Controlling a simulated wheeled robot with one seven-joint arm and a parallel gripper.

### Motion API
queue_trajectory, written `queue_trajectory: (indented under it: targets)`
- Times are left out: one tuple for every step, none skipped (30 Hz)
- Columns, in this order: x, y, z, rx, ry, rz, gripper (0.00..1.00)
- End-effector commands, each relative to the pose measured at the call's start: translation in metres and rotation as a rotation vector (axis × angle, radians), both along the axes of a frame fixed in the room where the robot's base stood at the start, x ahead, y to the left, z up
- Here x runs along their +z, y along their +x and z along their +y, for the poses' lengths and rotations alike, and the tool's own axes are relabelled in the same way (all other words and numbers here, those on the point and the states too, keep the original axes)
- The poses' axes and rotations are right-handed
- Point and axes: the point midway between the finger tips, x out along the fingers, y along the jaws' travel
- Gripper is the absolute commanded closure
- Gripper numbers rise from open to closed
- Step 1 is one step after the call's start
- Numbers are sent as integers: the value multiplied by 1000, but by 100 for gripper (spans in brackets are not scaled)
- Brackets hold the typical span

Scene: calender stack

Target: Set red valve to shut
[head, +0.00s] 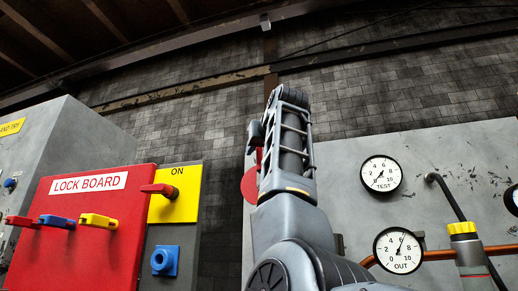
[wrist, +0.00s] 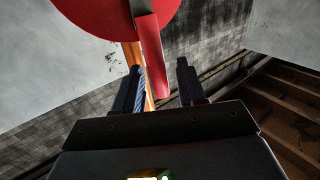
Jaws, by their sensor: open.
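The red valve shows in the wrist view as a large red disc (wrist: 118,14) at the top with a flat red lever (wrist: 151,55) slanting down from it. An orange-brown pipe (wrist: 133,55) runs behind the lever. My gripper (wrist: 159,66) is open, with one dark finger on each side of the lever's lower part in the picture. I cannot tell whether the lever is fully between the fingers or touching them.
A grey panel carries a TEST gauge (head: 381,174), an OUT gauge (head: 398,250) and a copper pipe (head: 440,254). A yellow-topped fitting (head: 465,235) stands at the right. At left are a red lock board (head: 75,225) and a yellow ON plate (head: 180,190) with a red handle.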

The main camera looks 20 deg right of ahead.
Motion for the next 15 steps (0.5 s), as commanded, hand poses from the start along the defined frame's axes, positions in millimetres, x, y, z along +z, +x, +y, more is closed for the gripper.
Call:
queue_trajectory:
  targets:
    - [0,0,0,0,0,0,60]
    - [0,0,0,0,0,0,60]
    - [0,0,0,0,0,0,60]
    - [0,0,0,0,0,0,60]
    - [0,0,0,0,0,0,60]
    - [0,0,0,0,0,0,63]
    - [0,0,0,0,0,0,66]
    - [0,0,0,0,0,0,68]
    - [0,0,0,0,0,0,72]
    - [0,0,0,0,0,0,75]
    - [0,0,0,0,0,0,78]
    - [0,0,0,0,0,0,82]
    - [0,0,0,0,0,0,85]
    - [0,0,0,0,0,0,88]
    - [0,0,0,0,0,0,91]
